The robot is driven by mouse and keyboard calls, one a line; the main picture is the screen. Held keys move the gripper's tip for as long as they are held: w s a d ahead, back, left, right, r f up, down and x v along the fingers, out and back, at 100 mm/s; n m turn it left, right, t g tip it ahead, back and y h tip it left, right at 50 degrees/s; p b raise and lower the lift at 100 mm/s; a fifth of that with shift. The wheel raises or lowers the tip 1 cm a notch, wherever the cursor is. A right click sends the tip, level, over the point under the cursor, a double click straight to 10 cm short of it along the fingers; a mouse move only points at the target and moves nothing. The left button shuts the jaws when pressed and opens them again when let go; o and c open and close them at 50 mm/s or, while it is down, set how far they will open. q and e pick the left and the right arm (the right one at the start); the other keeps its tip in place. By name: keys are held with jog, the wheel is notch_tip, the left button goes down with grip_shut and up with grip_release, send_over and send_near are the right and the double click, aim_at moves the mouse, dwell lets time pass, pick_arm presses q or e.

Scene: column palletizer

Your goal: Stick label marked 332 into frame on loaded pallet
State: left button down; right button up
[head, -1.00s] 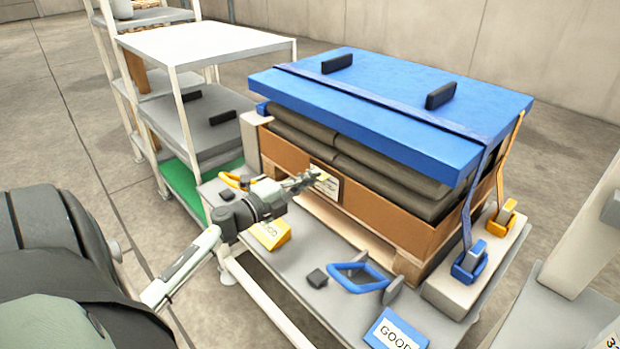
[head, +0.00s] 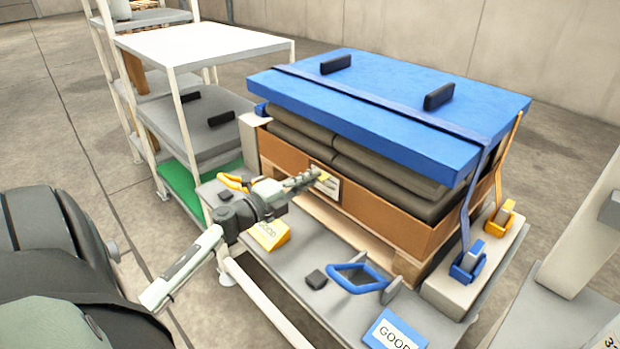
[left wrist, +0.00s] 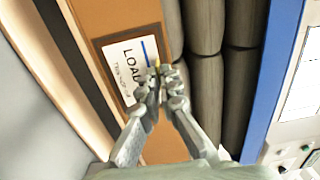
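The loaded pallet (head: 355,205) carries an orange-brown carton wall, dark grey sacks and a blue cover. In the left wrist view the frame (left wrist: 106,72) shows the card's text starting "LOAD" and a blue strip. My left gripper (left wrist: 158,80) is at the frame's sack-side edge, its fingertips close together on a small yellow piece (left wrist: 157,63), likely the label. Its number cannot be read. I cannot tell whether it touches the frame. My right gripper is out of view.
Yellow (head: 268,236) and blue (head: 394,331) signs stand on the grey platform, beside a blue-handled item (head: 357,277). Blue (head: 469,262) and yellow (head: 500,218) strap buckles are at the pallet's right. A white shelf (head: 205,45) stands at left.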

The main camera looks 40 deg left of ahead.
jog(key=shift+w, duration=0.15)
pick_arm(q)
jog(key=c, duration=2.2)
grip_release()
jog(key=o, duration=0.6)
jog(key=shift+c, duration=0.2)
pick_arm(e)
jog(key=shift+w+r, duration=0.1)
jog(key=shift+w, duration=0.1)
pick_arm(q)
jog(key=s+a, duration=0.1)
jog(key=s, duration=1.1)
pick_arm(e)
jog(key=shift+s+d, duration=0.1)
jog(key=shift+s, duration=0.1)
